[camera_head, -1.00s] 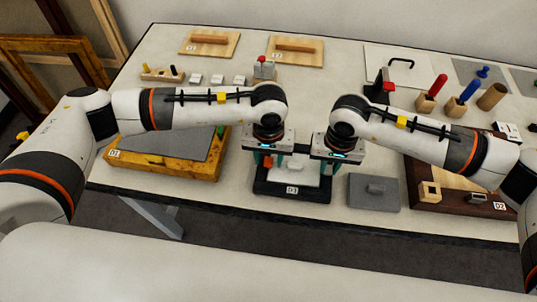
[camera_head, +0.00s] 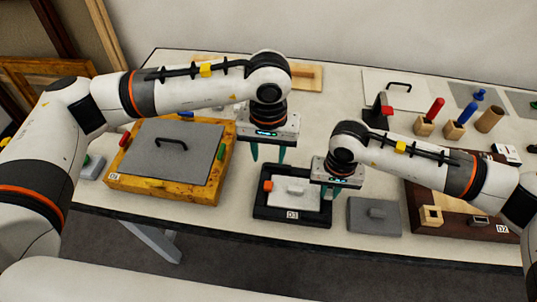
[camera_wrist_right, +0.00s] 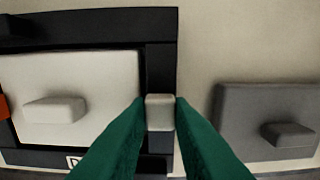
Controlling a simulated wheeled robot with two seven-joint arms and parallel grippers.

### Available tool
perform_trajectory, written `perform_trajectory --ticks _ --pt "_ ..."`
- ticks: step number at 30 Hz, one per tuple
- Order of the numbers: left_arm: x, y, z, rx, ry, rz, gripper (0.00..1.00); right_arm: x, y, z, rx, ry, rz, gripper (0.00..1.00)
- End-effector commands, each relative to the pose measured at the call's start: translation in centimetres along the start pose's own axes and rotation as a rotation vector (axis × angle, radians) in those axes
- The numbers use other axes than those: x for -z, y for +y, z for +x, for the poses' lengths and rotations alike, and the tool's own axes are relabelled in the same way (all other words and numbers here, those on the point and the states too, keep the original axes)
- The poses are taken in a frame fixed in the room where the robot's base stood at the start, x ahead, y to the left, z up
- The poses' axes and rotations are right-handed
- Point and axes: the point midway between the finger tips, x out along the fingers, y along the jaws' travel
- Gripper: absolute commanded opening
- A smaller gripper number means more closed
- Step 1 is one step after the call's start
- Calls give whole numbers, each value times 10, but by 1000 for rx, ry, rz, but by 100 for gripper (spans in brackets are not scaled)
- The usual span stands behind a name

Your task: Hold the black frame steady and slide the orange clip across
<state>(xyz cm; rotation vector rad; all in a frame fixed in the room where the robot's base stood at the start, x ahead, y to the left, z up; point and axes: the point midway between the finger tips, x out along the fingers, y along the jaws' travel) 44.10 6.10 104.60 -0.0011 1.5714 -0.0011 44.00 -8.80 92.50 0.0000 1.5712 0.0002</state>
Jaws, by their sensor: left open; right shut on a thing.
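The black frame (camera_head: 262,212) lies flat at the table's front middle, around a white panel (camera_head: 308,201) with a pale handle. The orange clip (camera_head: 268,186) sits on the frame's left side, and its edge shows in the right wrist view (camera_wrist_right: 3,106). My left gripper (camera_head: 267,156) is open and empty, raised above and behind the clip. My right gripper (camera_wrist_right: 160,108) is shut on a light grey block (camera_wrist_right: 160,113) at the frame's right rail. In the head view this block is hidden by the right gripper.
A grey plate with a knob (camera_head: 374,216) lies close right of the frame. A yellow wooden frame with a grey panel (camera_head: 175,188) stands to the left. A dark board (camera_head: 415,185) lies further right. A black and red stand (camera_head: 379,112) is behind the right arm.

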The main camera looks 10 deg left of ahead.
Motion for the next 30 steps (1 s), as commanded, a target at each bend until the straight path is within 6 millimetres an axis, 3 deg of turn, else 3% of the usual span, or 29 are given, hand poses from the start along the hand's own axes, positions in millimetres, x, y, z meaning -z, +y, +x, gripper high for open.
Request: perform_trajectory --ticks 7,8,12,23,30 --pt "0 0 0 0 0 0 42 0 0 0 0 -1 0 0" --pt "0 0 0 1 0 0 42 0 0 0 0 -1 0 24" --pt "0 0 0 1 0 0 42 0 0 0 0 -1 0 45" --pt "0 0 0 1 0 0 42 -1 0 -6 -1 -2 0 45" --pt "0 0 0 1 0 0 42 -2 0 -50 -2 -6 0 45"
